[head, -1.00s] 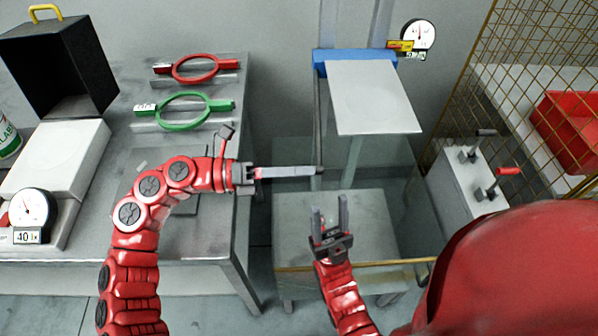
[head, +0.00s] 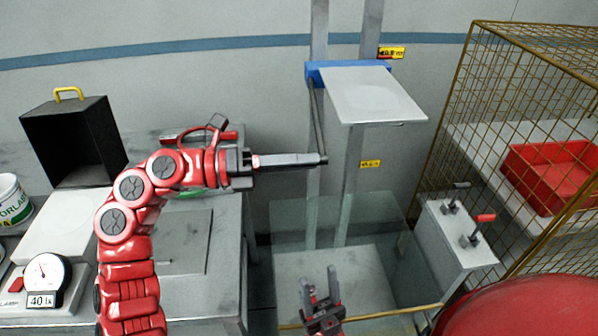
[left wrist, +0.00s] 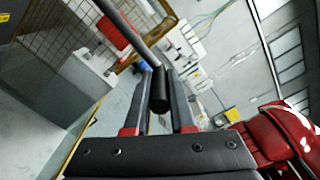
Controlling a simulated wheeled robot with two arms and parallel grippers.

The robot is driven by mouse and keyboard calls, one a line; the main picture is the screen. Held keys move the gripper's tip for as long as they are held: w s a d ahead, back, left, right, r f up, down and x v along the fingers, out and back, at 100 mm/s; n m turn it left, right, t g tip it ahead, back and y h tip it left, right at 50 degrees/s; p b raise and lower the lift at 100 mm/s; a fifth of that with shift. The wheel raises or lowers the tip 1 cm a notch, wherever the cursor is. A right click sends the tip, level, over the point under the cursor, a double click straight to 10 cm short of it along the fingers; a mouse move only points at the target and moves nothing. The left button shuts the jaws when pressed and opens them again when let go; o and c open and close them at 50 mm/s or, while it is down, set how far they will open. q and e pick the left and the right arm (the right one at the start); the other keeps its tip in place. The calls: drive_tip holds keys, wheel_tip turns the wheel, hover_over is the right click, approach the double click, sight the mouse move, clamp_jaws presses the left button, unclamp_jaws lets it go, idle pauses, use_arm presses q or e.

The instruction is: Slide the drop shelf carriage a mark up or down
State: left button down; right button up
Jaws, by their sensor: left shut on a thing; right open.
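The drop shelf carriage is a blue block (head: 347,71) on grey upright rails (head: 350,190), with a light grey shelf plate (head: 375,95) standing out from it. A thin grey rod (head: 318,120) hangs from its left end. My left gripper (head: 320,160) is shut on the black knob at the rod's lower end. In the left wrist view the knob (left wrist: 160,95) sits between the fingertips. Yellow marks show at the rails: one upper right of the carriage (head: 391,53), one well below it (head: 370,163). My right gripper (head: 321,285) is open and empty, low in front.
A clear panel (head: 300,215) stands below the shelf. To the right are a grey box with levers (head: 455,235), a brass mesh cage (head: 500,60) and a red bin (head: 550,175). On the left bench are a black case (head: 75,140) and a dial gauge (head: 42,277).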

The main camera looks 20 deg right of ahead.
use_arm(q)
drive_tip(key=shift+r, duration=0.25)
drive_tip(key=c, duration=0.8)
unclamp_jaws()
drive_tip(key=shift+o, duration=0.2)
drive_tip(key=shift+a, duration=0.1)
drive_tip(key=shift+w+a+f, duration=0.1)
drive_tip(key=shift+w+a, duration=0.1)
drive_tip(key=shift+a, duration=0.15)
drive_tip(key=b+v, duration=0.3)
drive_tip(key=v, duration=1.3)
drive_tip(key=shift+a+b, duration=0.25)
drive_tip(key=shift+b, duration=0.05)
